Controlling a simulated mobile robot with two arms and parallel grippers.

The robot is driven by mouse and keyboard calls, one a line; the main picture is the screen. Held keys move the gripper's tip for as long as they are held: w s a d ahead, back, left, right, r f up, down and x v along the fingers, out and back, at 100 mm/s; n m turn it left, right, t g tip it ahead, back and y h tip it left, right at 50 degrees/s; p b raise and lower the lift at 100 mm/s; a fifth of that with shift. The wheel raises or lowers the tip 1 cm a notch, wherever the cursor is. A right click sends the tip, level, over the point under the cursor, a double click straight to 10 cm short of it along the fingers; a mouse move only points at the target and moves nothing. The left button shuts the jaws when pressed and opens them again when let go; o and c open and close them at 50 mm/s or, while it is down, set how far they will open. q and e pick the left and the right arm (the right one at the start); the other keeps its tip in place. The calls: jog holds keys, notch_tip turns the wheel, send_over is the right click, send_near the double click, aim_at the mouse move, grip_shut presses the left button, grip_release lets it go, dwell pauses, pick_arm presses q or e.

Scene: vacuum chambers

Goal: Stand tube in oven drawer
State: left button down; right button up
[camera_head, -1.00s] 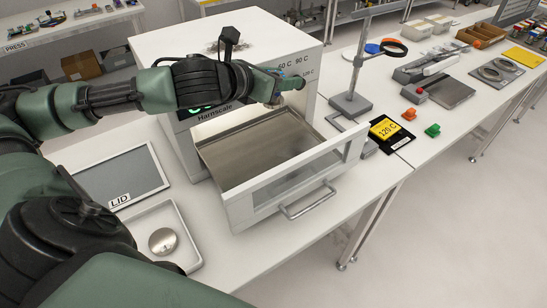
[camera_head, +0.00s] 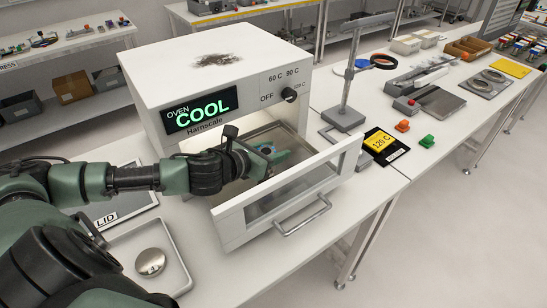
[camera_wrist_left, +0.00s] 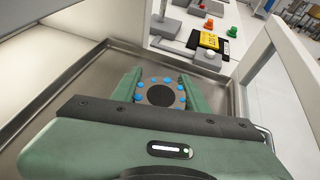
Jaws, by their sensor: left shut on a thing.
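The oven (camera_head: 215,75) stands on the bench with its display reading COOL and its drawer (camera_head: 290,190) pulled out. My left gripper (camera_head: 272,153) is inside the drawer area. In the left wrist view, its two green fingers are shut on the tube (camera_wrist_left: 160,92), either side of a grey round flange with blue dots and a dark centre. The flange end faces the wrist camera, and the metal drawer floor (camera_wrist_left: 80,100) shows around it. The tube's lower end is hidden, so I cannot tell whether it touches the floor. My right gripper is not in view.
A tray with a round metal piece (camera_head: 150,262) and a panel marked LID (camera_head: 125,205) lie left of the drawer. A stand (camera_head: 345,115), a yellow 120 C card (camera_head: 380,142) and orange and green pieces are to the right. The drawer's raised front and handle (camera_head: 303,215) border it.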

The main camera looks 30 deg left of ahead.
pick_arm(q)
jog(key=shift+w+f, duration=0.1)
jog(key=shift+f, duration=1.05)
jog(key=c, duration=0.7)
grip_release()
jog(key=shift+f, duration=0.15)
jog(key=shift+c, duration=0.2)
